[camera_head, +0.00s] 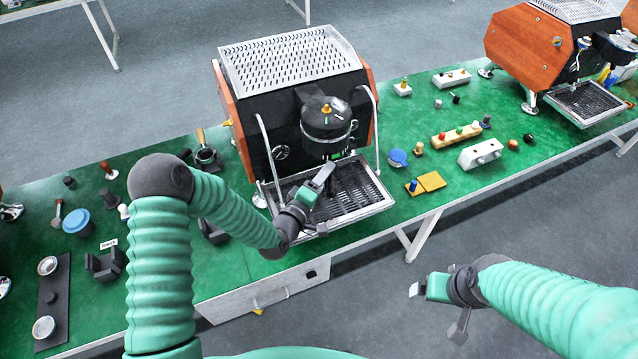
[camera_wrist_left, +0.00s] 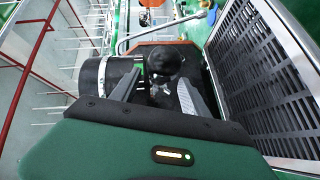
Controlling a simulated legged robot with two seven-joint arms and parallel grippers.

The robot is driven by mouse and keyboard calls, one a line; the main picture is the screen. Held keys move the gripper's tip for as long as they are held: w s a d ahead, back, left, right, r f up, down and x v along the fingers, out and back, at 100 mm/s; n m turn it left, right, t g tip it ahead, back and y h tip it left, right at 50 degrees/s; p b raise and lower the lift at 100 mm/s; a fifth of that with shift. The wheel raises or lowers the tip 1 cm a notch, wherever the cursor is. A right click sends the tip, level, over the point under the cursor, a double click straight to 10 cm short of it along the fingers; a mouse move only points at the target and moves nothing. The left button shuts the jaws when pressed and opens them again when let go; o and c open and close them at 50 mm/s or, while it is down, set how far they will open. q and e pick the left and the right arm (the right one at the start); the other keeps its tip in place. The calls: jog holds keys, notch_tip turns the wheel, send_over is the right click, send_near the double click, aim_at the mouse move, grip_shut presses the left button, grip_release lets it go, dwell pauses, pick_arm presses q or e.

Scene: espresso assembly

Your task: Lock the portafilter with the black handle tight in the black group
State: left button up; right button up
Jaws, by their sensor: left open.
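The black group (camera_head: 322,121) is on the front of the near espresso machine, with a silver ring round its lower part. In the left wrist view the group appears as a dark cylinder (camera_wrist_left: 98,78). My left gripper (camera_head: 322,178) is open below the group, over the drip tray. In its wrist view, a rounded black end (camera_wrist_left: 163,57), which looks like the portafilter's black handle, shows between the fingers (camera_wrist_left: 158,92). I cannot tell if they touch it. The portafilter's basket is hidden. My right gripper (camera_head: 430,300) is away from the machine at lower right, its jaw opening unclear.
The drip tray (camera_head: 352,205) lies under my left gripper, and metal side rods (camera_head: 268,150) flank the group. A portafilter with a wooden handle (camera_head: 202,138) stands left of the machine.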

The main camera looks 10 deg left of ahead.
pick_arm(q)
jog(key=p+v, duration=0.2)
jog(key=v, duration=1.4)
jog(key=s+a+f+m+g+y, duration=0.3)
jog(key=a+f+m+g, duration=0.1)
jog(key=m+g, duration=0.5)
jog(key=s+r+m+g+y, duration=0.1)
jog(key=s+r+g, duration=0.3)
jog(key=s, duration=0.5)
notch_tip(320, 180, up, 2)
jog(key=shift+s+r+m+y, duration=0.1)
jog(key=shift+s+m+y, duration=0.3)
jog(key=shift+m, duration=0.5)
